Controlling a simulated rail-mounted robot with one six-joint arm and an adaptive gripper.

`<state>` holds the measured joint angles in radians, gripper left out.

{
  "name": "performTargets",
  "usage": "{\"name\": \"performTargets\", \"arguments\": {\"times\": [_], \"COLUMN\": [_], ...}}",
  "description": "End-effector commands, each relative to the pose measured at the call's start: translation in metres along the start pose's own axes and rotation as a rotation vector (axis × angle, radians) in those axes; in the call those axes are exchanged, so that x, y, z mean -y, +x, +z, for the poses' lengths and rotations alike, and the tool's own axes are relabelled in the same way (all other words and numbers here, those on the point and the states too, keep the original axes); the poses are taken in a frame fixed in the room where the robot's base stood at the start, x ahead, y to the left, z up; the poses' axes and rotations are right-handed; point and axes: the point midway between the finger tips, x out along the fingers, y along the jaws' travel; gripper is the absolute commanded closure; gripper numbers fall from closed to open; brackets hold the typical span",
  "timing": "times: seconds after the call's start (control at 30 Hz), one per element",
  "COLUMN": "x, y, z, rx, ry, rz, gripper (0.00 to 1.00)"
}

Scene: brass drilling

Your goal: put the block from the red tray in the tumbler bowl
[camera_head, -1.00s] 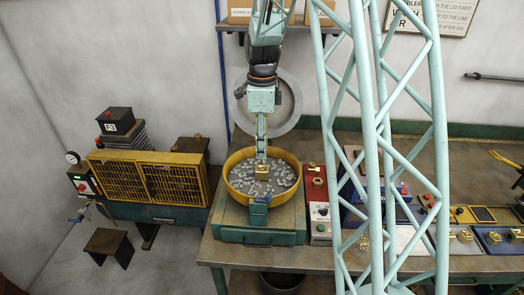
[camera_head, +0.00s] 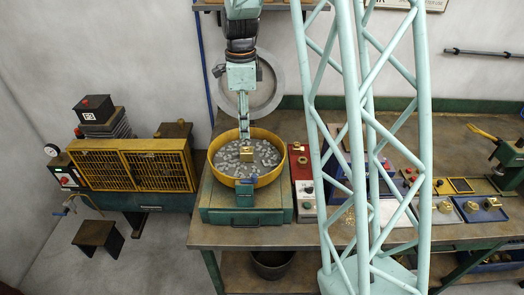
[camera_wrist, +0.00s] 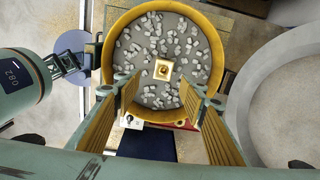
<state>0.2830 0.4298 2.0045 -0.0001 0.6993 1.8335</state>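The tumbler bowl (camera_head: 213,165) is a round bowl with a yellow rim, full of small pale grey pieces; in the wrist view its rim (camera_wrist: 108,45) fills the upper middle. A square brass block (camera_head: 247,155) with a round centre lies on the pieces; it also shows in the wrist view (camera_wrist: 164,70). My gripper (camera_head: 244,138) hangs over the bowl, pointing down. In the wrist view its yellow-lined fingers (camera_wrist: 160,90) are wide apart and empty, with the block beyond them. The red tray (camera_head: 302,172) stands right of the bowl, with small brass parts on it.
My light green lattice column crosses the bench right of the tray. A yellow-grilled machine (camera_head: 130,168) stands left of the bowl. A blue tray (camera_head: 482,210) with brass parts lies far right. A large grey ring (camera_head: 262,85) is behind my arm.

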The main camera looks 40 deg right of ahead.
Motion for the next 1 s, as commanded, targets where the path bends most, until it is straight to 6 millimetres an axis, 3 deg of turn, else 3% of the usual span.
{"name": "performTargets", "arguments": {"times": [0.27, 1.0], "x": [-0.029, -0.137], "y": [-0.043, -0.146], "z": [0.008, 0.017], "rx": [0.007, 0.0], "ry": [-0.172, -0.729], "rz": [-0.031, -0.122], "gripper": [0.62, 0.62]}}
